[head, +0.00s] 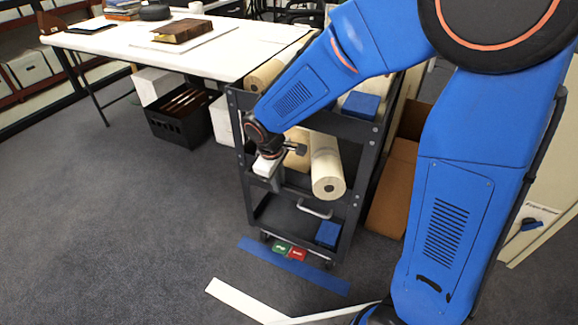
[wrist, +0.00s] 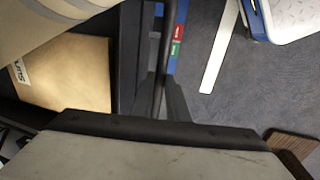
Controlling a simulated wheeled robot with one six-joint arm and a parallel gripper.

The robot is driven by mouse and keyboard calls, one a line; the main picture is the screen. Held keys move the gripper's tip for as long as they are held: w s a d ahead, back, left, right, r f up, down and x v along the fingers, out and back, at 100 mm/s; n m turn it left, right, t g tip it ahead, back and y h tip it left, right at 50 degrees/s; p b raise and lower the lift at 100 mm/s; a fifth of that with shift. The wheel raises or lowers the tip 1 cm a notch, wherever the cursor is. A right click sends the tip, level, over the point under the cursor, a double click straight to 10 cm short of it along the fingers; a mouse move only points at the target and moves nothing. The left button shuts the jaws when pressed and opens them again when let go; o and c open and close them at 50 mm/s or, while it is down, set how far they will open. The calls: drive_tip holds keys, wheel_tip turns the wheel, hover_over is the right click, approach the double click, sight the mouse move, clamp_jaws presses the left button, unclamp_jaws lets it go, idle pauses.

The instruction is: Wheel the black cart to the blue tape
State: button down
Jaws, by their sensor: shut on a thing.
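The black cart (head: 352,129) stands upright in the middle of the head view, with rolls and blue boxes on its shelves. The blue tape (head: 315,279) lies on the floor just in front of the cart's near lower edge, with a green and a red label beside it. The tape also shows at the top of the wrist view (wrist: 183,13). In the wrist view my fingers (wrist: 160,103) close around a dark bar; the exact contact is partly hidden.
White tape (head: 240,300) lies on the carpet nearer to me. A white table (head: 110,42) with a book stands behind left, with a black crate (head: 180,125) under it. A cardboard box (head: 393,187) stands right of the cart. The carpet at left is clear.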

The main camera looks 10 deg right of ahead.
drive_tip(key=s+a, duration=0.4)
drive_tip(key=s, duration=0.2)
drive_tip(key=shift+s+a, duration=0.2)
drive_tip(key=shift+a, duration=0.15)
drive_tip(key=c, duration=1.7)
unclamp_jaws()
drive_tip(key=shift+r, duration=0.1)
drive_tip(key=s+r, duration=0.1)
drive_tip(key=r, duration=0.4)
drive_tip(key=a+r, duration=0.1)
drive_tip(key=r, duration=0.5)
drive_tip(key=s+a+r, duration=0.1)
drive_tip(key=r, duration=0.5)
drive_tip(key=shift+s, duration=0.35)
drive_tip(key=shift+f, duration=0.1)
